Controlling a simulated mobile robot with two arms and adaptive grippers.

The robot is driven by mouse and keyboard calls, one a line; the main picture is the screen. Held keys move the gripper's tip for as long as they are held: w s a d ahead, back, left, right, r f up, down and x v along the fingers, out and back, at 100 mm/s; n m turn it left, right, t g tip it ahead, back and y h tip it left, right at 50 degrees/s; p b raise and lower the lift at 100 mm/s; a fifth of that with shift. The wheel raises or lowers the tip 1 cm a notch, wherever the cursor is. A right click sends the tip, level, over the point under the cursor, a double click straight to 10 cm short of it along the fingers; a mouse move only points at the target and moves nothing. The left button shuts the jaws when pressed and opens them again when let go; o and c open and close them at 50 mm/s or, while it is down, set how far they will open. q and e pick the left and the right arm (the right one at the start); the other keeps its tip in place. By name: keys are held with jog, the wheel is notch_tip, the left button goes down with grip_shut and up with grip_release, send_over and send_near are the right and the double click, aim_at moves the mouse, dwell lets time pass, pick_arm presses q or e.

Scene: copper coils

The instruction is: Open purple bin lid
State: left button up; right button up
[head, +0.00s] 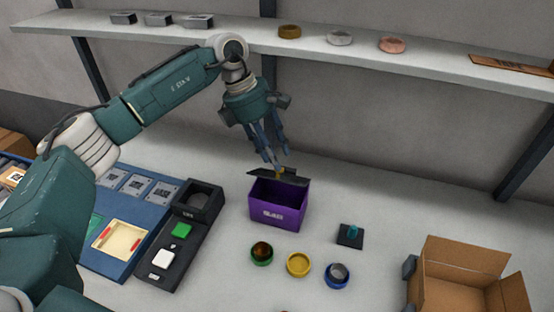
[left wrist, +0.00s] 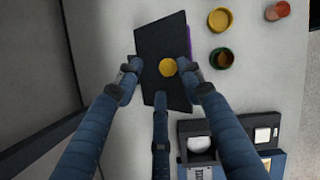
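The purple bin (head: 279,207) stands on the table at the middle of the head view. Its dark lid (head: 297,180) is tilted up at the back, and the dark inside of the bin shows in front of it. The lid (left wrist: 160,38) fills the middle of the left wrist view, with a yellow round knob (left wrist: 168,67) on it and a strip of purple at its right edge. My left gripper (head: 275,165) is at the lid from above and behind. Its fingers (left wrist: 162,78) are spread around the knob, with gaps between them and the knob. My right gripper is in neither view.
Green (head: 262,253), yellow (head: 299,265) and blue (head: 337,275) round containers stand in front of the bin. A small black block (head: 350,236) and a cardboard box (head: 458,262) are to the right. A dark device (head: 180,240) is left. A shelf (head: 340,53) runs above.

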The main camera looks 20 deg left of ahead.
pick_arm(q)
jog(key=v, duration=0.9)
jog(key=shift+r, duration=0.2)
jog(key=shift+s, duration=0.1)
